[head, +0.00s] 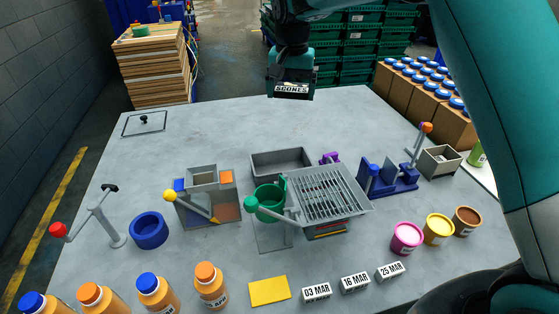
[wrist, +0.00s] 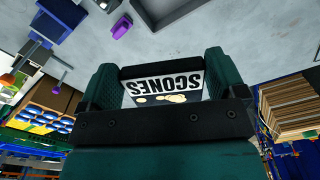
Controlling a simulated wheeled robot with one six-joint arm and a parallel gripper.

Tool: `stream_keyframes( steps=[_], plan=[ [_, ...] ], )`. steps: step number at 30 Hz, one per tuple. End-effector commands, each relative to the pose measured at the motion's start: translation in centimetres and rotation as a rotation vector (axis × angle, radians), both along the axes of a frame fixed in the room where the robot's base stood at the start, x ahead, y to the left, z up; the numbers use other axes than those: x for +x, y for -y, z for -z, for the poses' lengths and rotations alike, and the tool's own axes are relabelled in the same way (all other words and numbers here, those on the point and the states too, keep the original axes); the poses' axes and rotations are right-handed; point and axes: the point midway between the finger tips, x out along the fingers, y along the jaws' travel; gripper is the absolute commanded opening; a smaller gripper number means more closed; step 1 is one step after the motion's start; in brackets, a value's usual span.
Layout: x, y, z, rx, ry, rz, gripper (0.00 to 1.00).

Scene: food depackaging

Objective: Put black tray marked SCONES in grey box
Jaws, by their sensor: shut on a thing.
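My gripper (head: 291,76) is raised above the far edge of the table. It is shut on the black tray marked SCONES (head: 292,89). In the wrist view the tray (wrist: 165,90) sits between the two green fingers, its white label with black letters upside down in the picture. A grey box (head: 281,163), open at the top, stands on the table behind the metal grating, nearer the robot than the tray and below it. The tray is well apart from the box. The box shows partly at the top edge of the wrist view (wrist: 150,22).
A blue fixture (head: 386,180) and a smaller grey bin (head: 440,161) are to the right. The table's far middle is clear. Green crates (head: 350,45) stand behind.

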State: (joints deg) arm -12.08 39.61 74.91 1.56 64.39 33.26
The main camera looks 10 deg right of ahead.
Motion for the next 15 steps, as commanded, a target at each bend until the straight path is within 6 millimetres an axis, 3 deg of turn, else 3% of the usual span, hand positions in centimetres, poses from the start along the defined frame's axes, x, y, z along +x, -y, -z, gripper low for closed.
stream_keyframes(
  steps=[15],
  plan=[
    [-0.1,0.1,12.9,-0.001,-0.007,0.001,0.61]
  ],
)
